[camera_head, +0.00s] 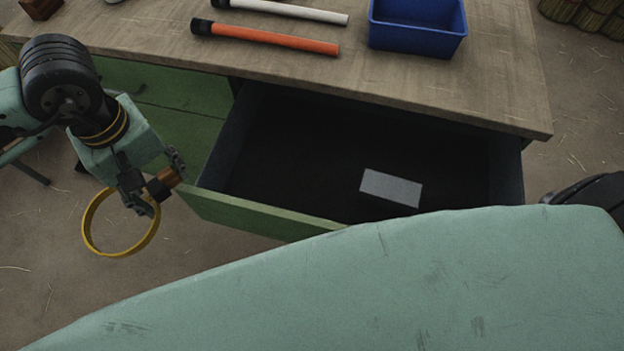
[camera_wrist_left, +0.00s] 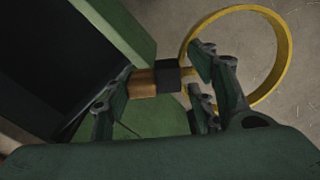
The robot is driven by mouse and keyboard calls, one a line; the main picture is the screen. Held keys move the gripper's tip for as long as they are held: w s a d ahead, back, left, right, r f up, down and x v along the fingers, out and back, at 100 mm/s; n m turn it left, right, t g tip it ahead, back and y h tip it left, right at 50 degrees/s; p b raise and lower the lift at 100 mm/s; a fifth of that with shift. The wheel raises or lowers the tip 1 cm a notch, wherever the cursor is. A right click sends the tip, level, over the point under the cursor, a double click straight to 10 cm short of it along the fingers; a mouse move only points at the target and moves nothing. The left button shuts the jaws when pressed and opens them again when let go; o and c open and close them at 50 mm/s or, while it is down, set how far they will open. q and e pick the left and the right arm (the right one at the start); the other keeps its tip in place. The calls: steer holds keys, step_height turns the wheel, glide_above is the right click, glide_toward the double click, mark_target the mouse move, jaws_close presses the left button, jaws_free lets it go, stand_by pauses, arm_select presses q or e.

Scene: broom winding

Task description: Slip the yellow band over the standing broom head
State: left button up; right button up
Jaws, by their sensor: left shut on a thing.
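The yellow band (camera_head: 88,222) is a thin round hoop with a short handle (camera_head: 170,177), part brown and part black. My left gripper (camera_head: 160,186) is shut on this handle, with the hoop hanging out beyond one finger over the floor, just left of the open drawer's front. In the left wrist view, the handle (camera_wrist_left: 150,82) spans between the fingers and the yellow band (camera_wrist_left: 287,62) shows past the right finger. I cannot make out a standing broom head in either view. My right gripper is not in view.
A workbench (camera_head: 480,85) has a green-fronted drawer (camera_head: 255,215) pulled open, with a grey flat piece (camera_head: 391,187) inside. An orange rod (camera_head: 270,38), a white rod (camera_head: 290,11) and a blue bin (camera_head: 415,38) lie on top. Straw bundles (camera_head: 585,14) show at the upper right.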

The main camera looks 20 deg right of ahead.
arm_select(q)
steer(key=s+d+f+n, duration=0.1)
steer(key=d+n, duration=2)
steer(key=d, duration=0.3)
steer(key=s+d+f+n+b, duration=0.2)
steer(key=d+f+n, duration=0.1)
steer(key=f, duration=0.3)
steer(key=shift+s+d+n, duration=0.15)
steer(key=shift+d+n, duration=0.25)
steer(key=shift+d, duration=0.3)
steer(key=p, duration=0.2)
glide_above(276, 179)
step_height(276, 179, down, 7)
steer(key=shift+r, duration=0.1)
step_height(276, 179, down, 4)
steer(key=shift+r+p, duration=0.2)
steer(key=shift+p, duration=0.15)
steer(key=shift+f, duration=0.1)
